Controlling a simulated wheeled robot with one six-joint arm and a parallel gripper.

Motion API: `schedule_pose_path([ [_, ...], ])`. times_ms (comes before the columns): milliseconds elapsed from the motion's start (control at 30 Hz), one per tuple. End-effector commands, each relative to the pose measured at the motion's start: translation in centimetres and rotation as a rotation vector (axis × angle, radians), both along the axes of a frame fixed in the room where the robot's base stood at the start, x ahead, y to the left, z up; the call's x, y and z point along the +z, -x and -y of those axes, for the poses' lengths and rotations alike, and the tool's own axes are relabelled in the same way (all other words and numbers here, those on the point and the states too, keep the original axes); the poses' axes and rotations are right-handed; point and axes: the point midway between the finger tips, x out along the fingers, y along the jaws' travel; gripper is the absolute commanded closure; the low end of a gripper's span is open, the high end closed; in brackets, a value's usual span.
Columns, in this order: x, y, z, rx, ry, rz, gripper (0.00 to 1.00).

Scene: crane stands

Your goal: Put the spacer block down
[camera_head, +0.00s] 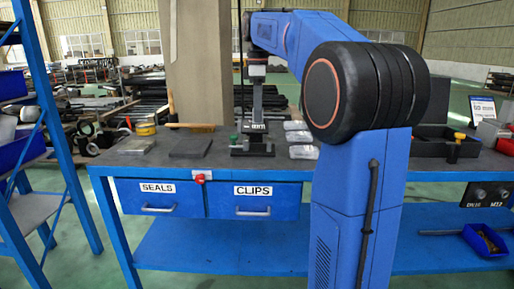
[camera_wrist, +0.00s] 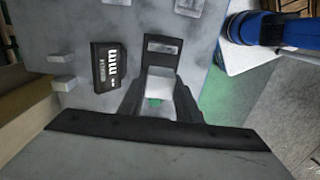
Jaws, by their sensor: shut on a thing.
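My gripper (camera_wrist: 159,92) shows in the wrist view with its two dark fingers closed on a pale grey block, the spacer block (camera_wrist: 160,76). A small green spot shows just below the block between the fingers. Beyond the block is a dark piece with a pale label (camera_wrist: 163,46); I cannot tell whether the block touches it. In the head view my gripper (camera_head: 257,70) is above the workbench (camera_head: 222,165), over a black stand (camera_head: 254,143) with a white label. The spacer block is too small to make out there.
A black labelled plate (camera_wrist: 109,67) lies left of the fingers in the wrist view. On the bench are a dark flat plate (camera_head: 192,148), a yellow tin (camera_head: 145,128), clear packs (camera_head: 302,152) and a black tray (camera_head: 432,141). A blue rack (camera_head: 63,150) stands left.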

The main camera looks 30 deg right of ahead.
Motion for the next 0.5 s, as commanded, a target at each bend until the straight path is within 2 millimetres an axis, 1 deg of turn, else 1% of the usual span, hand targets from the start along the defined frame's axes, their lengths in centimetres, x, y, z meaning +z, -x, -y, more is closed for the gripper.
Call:
schedule_pose_path([
  [100,-2.0,0.1,0.0,0.002,-0.001,-0.004,0.95],
  [200,-3.6,0.1,0.0,0.001,-0.001,-0.003,0.95],
  [300,-4.6,0.1,0.0,0.001,0.000,-0.002,0.95],
  [500,-5.8,0.0,0.0,0.000,-0.001,-0.001,0.95],
])
